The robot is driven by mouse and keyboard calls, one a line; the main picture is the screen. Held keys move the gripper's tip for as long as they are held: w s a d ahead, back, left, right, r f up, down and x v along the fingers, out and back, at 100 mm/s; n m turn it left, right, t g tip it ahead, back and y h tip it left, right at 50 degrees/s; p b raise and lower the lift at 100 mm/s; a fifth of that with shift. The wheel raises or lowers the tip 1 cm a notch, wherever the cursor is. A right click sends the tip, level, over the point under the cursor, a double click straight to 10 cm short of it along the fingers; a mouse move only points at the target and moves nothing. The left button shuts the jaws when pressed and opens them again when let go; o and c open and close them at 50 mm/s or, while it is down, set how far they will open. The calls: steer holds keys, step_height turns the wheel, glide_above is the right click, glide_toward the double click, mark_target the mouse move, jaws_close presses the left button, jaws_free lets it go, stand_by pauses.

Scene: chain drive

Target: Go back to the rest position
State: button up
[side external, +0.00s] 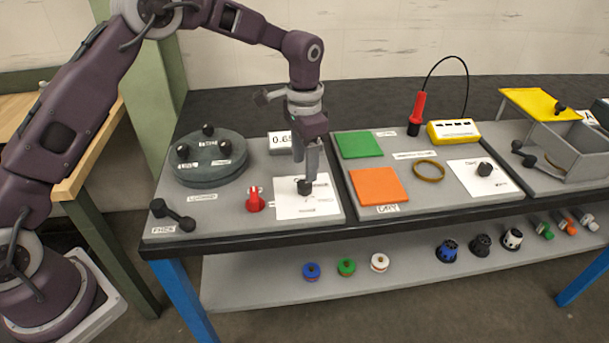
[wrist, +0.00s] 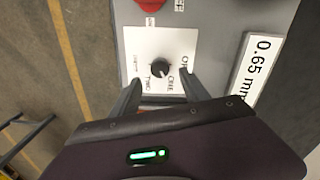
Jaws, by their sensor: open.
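My gripper (side external: 306,178) is low over a white label card (side external: 318,205) on the left panel of the bench. Its fingers are on either side of a black knob (side external: 303,187) that stands on the card. In the wrist view the gripper (wrist: 165,92) is open. Its two fingers are spread below the black knob (wrist: 161,67), which sits on the white card (wrist: 140,45) with words printed around it. Nothing shows between the fingers there. Whether a finger touches the knob cannot be told.
A red knob (side external: 255,200) and a black handle (side external: 172,214) are close on the left. A round grey turntable (side external: 212,165) with black knobs stands behind. A 0.65 mm sign (wrist: 262,68) is near the fingers. Green (side external: 358,144) and orange (side external: 378,186) pads lie right. Space above is clear.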

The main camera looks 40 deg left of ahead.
steer(key=shift+r, duration=0.55)
steer(key=shift+s+r, duration=0.15)
steer(key=shift+r, duration=0.2)
steer(key=s+a+r+n+t, duration=0.3)
steer(key=s+r, duration=1.3)
steer(key=r, duration=0.1)
steer(key=s+a+f+n+t, duration=0.1)
steer(key=s+a+n+t, duration=0.1)
steer(key=s, duration=1.6)
steer(key=shift+f+n+t, duration=0.15)
steer(key=shift+n+t, duration=0.15)
steer(key=shift+n, duration=0.2)
